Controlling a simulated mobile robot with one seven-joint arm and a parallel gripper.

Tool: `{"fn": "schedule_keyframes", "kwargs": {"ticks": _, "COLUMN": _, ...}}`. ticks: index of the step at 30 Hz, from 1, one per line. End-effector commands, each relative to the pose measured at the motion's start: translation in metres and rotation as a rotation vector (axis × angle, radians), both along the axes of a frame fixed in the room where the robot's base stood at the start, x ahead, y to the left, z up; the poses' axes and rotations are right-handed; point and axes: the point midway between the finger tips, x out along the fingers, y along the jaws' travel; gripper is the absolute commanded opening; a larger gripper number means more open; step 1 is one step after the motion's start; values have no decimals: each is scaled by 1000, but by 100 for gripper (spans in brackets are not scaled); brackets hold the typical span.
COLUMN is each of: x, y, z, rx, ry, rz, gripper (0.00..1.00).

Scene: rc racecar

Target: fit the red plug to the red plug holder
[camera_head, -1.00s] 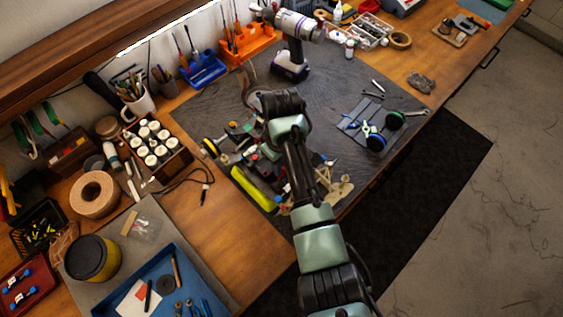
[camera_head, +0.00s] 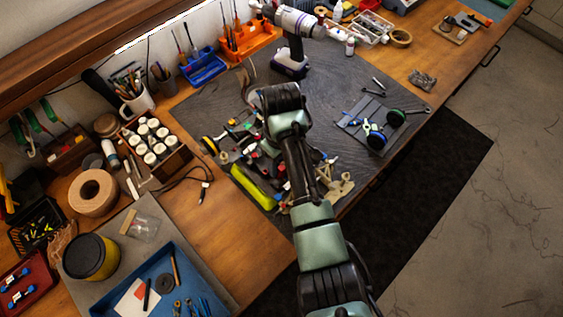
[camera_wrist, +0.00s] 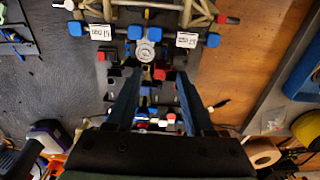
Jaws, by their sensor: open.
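The RC car's frame (camera_wrist: 182,8) with its electronics lies on the dark mat, seen from above in the wrist view. My gripper (camera_wrist: 158,74) is open, its two fingers pointing at the middle of the car. A small red block (camera_wrist: 160,70) shows between the fingertips, nearer the right one; the fingers are apart from each other. Another small red part (camera_wrist: 172,117) lies lower, between the fingers, and a red end (camera_wrist: 221,18) shows at the upper right. I cannot tell which red piece is the plug and which is the holder. In the head view my arm hides much of the car.
Blue connectors (camera_wrist: 135,32) and white labelled parts (camera_wrist: 101,32) crowd the car near the fingers. A yellow-green tube (camera_head: 252,187) lies beside it. The mat between is mostly clear.

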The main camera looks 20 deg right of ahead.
Motion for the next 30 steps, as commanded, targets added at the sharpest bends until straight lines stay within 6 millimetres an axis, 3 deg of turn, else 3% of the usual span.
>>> {"fn": "schedule_keyframes", "kwargs": {"ticks": 5, "x": 2, "y": 0, "z": 33, "rx": -2, "ry": -7, "rz": 1, "gripper": 53}}
{"fn": "schedule_keyframes", "kwargs": {"ticks": 13, "x": 0, "y": 0, "z": 103, "rx": -1, "ry": -3, "rz": -1, "gripper": 53}}
{"fn": "schedule_keyframes", "kwargs": {"ticks": 20, "x": -1, "y": 0, "z": 118, "rx": 0, "ry": 1, "rz": 0, "gripper": 53}}
{"fn": "schedule_keyframes", "kwargs": {"ticks": 30, "x": 0, "y": 0, "z": 119, "rx": 0, "ry": 0, "rz": -1, "gripper": 53}}
